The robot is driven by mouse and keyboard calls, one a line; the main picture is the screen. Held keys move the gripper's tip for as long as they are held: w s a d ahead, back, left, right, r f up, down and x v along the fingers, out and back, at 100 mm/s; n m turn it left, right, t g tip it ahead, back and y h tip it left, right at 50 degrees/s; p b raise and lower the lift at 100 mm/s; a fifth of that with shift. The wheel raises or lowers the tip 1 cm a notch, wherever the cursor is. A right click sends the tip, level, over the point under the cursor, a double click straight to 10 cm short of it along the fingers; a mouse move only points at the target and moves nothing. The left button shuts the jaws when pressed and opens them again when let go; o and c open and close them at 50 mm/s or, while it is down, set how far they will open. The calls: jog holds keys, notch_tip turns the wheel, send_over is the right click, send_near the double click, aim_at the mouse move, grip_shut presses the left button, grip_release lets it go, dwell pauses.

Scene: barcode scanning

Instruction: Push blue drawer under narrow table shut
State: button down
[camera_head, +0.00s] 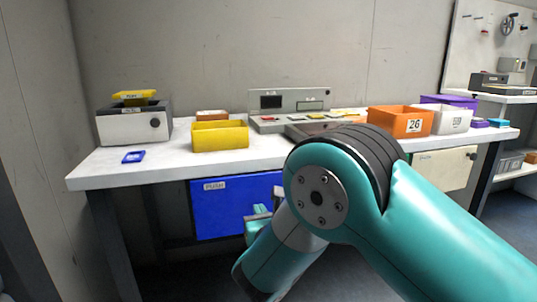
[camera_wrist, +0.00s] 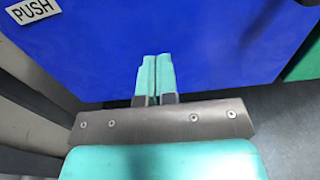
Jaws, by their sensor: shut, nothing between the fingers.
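The blue drawer (camera_head: 225,216) hangs under the left part of the white table (camera_head: 100,172), with a small pale label at its upper left. Its blue front fills most of the wrist view (camera_wrist: 215,45), where a "PUSH" label shows at the upper left. My gripper (camera_head: 260,211) is shut and empty, in front of the drawer's right part. In the wrist view my fingertips (camera_wrist: 155,58) point at the blue front, and I cannot tell whether they touch it. My arm hides the drawer's right end. How far the drawer stands out is not clear.
On the table are a yellow bin (camera_head: 220,136), an orange bin (camera_head: 398,120), a grey device (camera_head: 290,104) and a box-like machine (camera_head: 134,124). A pale drawer (camera_head: 452,167) hangs under the right end. A table leg (camera_head: 107,240) stands left of the blue drawer.

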jog(key=b+v, duration=0.7)
jog(key=v, duration=0.4)
jog(key=shift+b, duration=0.3)
jog(key=shift+w, duration=0.1)
